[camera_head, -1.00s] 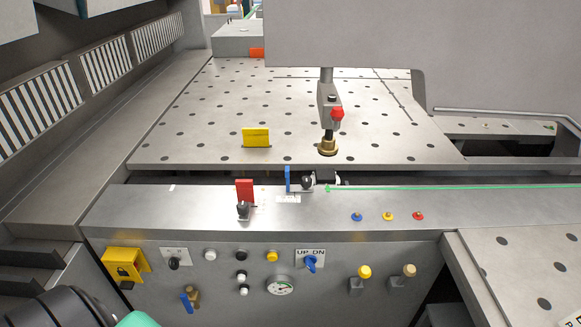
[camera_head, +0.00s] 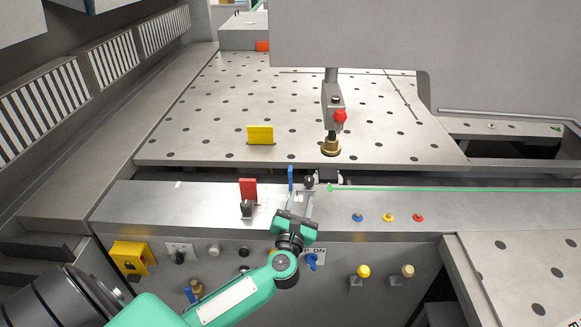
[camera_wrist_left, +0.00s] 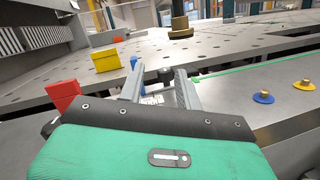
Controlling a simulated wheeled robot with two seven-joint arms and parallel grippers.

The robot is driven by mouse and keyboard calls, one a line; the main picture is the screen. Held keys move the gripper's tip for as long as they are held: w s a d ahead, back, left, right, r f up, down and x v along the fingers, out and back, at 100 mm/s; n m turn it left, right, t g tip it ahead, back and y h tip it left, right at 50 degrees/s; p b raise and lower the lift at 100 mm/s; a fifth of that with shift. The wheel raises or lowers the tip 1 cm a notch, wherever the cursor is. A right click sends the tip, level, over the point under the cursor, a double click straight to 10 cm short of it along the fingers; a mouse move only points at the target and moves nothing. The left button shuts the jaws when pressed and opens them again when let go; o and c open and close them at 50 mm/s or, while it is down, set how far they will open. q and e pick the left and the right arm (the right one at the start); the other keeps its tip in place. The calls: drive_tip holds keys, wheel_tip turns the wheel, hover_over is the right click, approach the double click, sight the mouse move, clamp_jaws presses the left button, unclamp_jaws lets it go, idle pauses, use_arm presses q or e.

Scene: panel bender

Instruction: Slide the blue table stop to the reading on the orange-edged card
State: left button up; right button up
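The blue table stop (camera_head: 291,178) is an upright blue plate at the rear edge of the front rail, with a black knob (camera_head: 309,182) just to its right. My left gripper (camera_head: 298,205) is over the rail, in front of the stop and apart from it. In the left wrist view its two fingers (camera_wrist_left: 160,88) are spread with nothing between them; the blue stop (camera_wrist_left: 133,62) and black knob (camera_wrist_left: 166,75) show beyond the fingertips. A small white scale lies under the fingers, partly hidden. I cannot make out an orange-edged card. My right gripper is not in view.
A red stop (camera_head: 247,190) stands left of the gripper, and a yellow one (camera_head: 260,135) stands on the perforated table. A green line (camera_head: 450,189) runs right along the rail. Blue, yellow and red buttons (camera_head: 388,217) sit on the rail. A post with a red knob (camera_head: 340,116) overhangs the table.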

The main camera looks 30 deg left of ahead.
sight(290, 167)
use_arm(q)
drive_tip(key=a+n+g+y, duration=0.1)
drive_tip(key=n, duration=0.1)
drive_tip(key=a+n+g+y, duration=0.1)
drive_tip(key=a+n, duration=0.1)
drive_tip(key=shift+w+n+g, duration=0.15)
drive_tip(key=shift+n+g, duration=0.15)
drive_tip(key=shift+n, duration=0.1)
drive_tip(key=shift+a+f+n+g, duration=0.2)
drive_tip(key=shift+a+n+g, duration=0.25)
drive_tip(key=shift+n, duration=0.25)
drive_tip(key=shift+y, duration=0.4)
drive_tip(key=p+x, duration=0.3)
drive_tip(key=x, duration=0.9)
drive_tip(key=shift+p+x, duration=0.3)
drive_tip(key=shift+x, duration=0.55)
drive_tip(key=shift+d+f, duration=0.1)
clamp_jaws()
